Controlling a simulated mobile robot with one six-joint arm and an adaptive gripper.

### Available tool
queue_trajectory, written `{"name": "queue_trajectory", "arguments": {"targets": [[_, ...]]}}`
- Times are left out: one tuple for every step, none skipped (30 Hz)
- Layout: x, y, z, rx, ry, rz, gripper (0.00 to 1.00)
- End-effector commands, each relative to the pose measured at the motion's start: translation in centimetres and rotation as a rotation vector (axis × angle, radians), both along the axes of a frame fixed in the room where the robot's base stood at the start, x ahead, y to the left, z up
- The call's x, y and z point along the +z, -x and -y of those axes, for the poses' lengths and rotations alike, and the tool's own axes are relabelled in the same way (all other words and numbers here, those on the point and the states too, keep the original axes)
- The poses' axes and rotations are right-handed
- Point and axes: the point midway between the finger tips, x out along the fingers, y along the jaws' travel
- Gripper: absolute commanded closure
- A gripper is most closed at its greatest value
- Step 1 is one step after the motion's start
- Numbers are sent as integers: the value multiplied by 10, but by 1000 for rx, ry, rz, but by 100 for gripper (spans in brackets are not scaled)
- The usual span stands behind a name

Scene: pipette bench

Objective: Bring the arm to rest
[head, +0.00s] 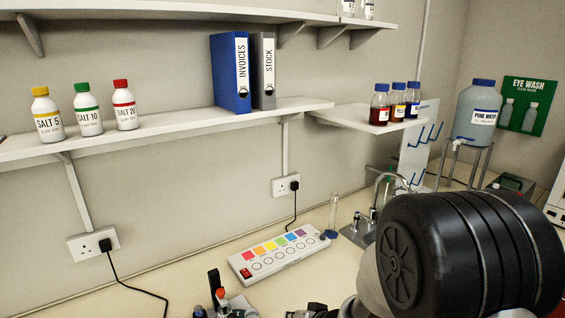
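My arm shows at the lower right as a large black ribbed joint (470,250) with a pale grey link beside it, close to the camera. It hides part of the bench and the sink area. More grey and dark parts show at the bottom edge, cut off by the frame. I cannot make out gripper fingers there, and whether anything is held does not show.
A white strip with coloured squares (280,252) lies on the bench, a glass cylinder (332,215) near its right end. An orange-tipped item (220,294) stands at the bottom edge. Shelves above hold salt bottles (87,110), binders (230,75) and reagent bottles (380,104). A water tank (477,112) stands right.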

Motion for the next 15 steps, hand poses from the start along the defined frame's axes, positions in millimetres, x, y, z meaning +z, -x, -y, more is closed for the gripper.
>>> {"name": "queue_trajectory", "arguments": {"targets": [[15,-4,13,-20,48,29,100],[24,-4,22,-34,84,42,100],[37,-4,36,-56,137,56,100],[47,-1,48,-73,179,63,100],[58,3,59,-90,220,67,100],[71,9,73,-114,272,70,100],[81,16,84,-129,308,67,100],[89,24,93,-143,341,61,100],[101,36,105,-161,379,51,100],[108,46,113,-172,405,40,100],[116,57,120,-182,427,28,100],[124,73,128,-191,454,8,100],[130,85,133,-196,470,-8,100],[135,98,136,-197,483,-25,100],[140,117,140,-196,495,-50,100]]}}
